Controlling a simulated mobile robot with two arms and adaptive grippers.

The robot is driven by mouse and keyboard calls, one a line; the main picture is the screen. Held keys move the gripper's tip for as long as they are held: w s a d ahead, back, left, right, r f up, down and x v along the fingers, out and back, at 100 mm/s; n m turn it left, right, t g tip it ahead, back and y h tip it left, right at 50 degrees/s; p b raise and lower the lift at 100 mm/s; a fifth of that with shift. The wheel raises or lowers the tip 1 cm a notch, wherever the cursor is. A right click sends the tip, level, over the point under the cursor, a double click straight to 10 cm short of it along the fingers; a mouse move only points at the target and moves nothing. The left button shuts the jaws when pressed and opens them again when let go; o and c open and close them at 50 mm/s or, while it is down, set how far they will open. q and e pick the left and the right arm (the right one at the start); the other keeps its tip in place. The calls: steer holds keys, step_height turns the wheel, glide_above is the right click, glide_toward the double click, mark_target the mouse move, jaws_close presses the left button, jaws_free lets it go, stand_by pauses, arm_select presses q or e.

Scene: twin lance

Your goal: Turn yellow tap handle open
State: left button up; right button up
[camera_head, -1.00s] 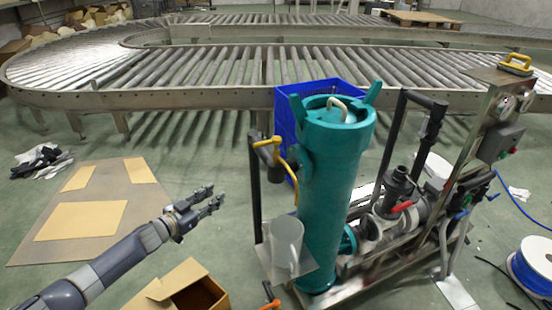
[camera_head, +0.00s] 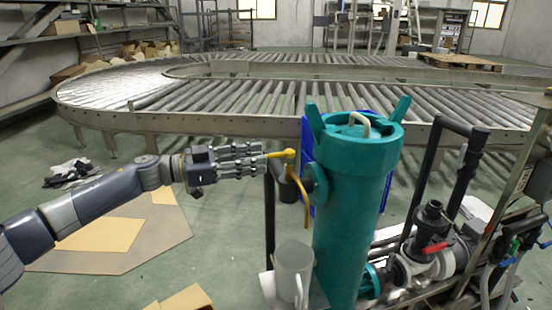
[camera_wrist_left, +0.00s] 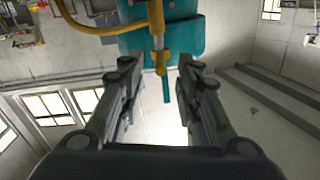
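The yellow tap handle (camera_head: 281,155) sticks out to the left from the tap beside the teal cylinder (camera_head: 352,200). A curved yellow spout (camera_head: 303,200) hangs below it. My left gripper (camera_head: 262,158) is level with the handle, its fingertips at the handle's left end. In the left wrist view, the gripper (camera_wrist_left: 157,68) is open, and the yellow handle (camera_wrist_left: 160,62) shows between the fingertips, with the teal body (camera_wrist_left: 185,38) behind. I cannot tell whether the fingers touch the handle. My right gripper is not in view.
A clear jug (camera_head: 292,268) stands below the spout. A dark upright post (camera_head: 269,215) is just under the gripper's tips. Pipes and a pump with a red lever (camera_head: 435,248) lie right. The conveyor (camera_head: 240,100) runs behind; floor at left is mostly open.

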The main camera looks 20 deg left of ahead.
mark_target(275, 155)
arm_select(q)
steer(key=x, duration=0.5)
steer(key=shift+w+d, duration=0.25)
jaws_close()
